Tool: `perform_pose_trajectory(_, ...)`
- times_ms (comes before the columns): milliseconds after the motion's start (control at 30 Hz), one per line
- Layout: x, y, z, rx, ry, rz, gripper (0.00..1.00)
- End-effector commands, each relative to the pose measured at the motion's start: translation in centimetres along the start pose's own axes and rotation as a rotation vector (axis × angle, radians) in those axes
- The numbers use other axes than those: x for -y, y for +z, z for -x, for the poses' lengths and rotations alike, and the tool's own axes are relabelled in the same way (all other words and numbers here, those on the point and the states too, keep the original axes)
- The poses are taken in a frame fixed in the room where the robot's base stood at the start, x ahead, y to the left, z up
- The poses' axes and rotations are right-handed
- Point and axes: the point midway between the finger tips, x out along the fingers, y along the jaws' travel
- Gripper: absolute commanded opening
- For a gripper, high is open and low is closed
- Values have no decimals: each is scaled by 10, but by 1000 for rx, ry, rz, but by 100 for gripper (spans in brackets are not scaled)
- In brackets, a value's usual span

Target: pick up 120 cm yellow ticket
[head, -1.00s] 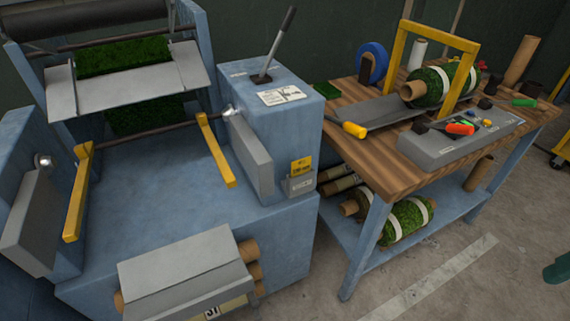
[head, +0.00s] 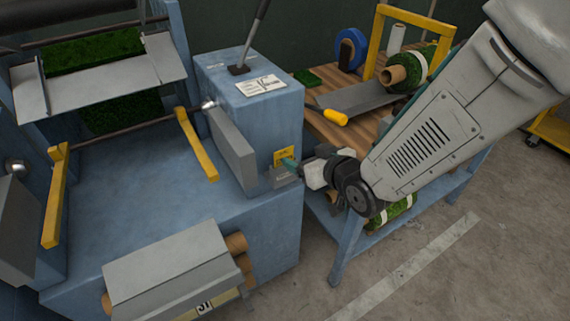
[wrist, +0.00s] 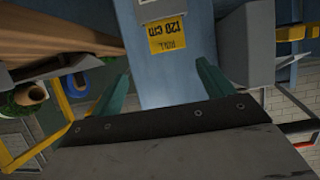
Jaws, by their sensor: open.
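The yellow ticket (head: 284,155) stands upright against the blue side of the machine, in a small grey holder (head: 285,177). In the wrist view the ticket (wrist: 166,38) appears upside down and reads "120 cm", with the grey holder (wrist: 160,10) at the picture's top edge. My gripper (wrist: 165,75) is open, with its two green fingers apart and the ticket showing between and beyond them. Nothing is between the fingers.
A wooden workbench (head: 330,75) stands right of the machine with a yellow frame (head: 380,40), a turf roll (head: 408,70) and a yellow-handled tool (head: 335,117). My arm hides much of the bench. The machine's grey plate (head: 232,148) is just left of the ticket.

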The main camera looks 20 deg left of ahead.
Motion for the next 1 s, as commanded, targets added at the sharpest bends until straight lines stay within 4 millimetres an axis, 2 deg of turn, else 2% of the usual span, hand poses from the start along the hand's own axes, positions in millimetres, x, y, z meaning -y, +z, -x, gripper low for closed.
perform_pose_trajectory(100, 7, 1, -11, -19, -16, 3, 80)
perform_pose_trajectory(367, 10, 1, -40, -20, -16, 4, 80)
perform_pose_trajectory(600, 14, 2, -74, -19, -14, 3, 80)
perform_pose_trajectory(700, 14, 2, -80, -19, -14, 3, 80)
perform_pose_trajectory(933, 14, 1, -81, -19, -14, 3, 80)
perform_pose_trajectory(1000, 14, 1, -81, -19, -14, 3, 61)
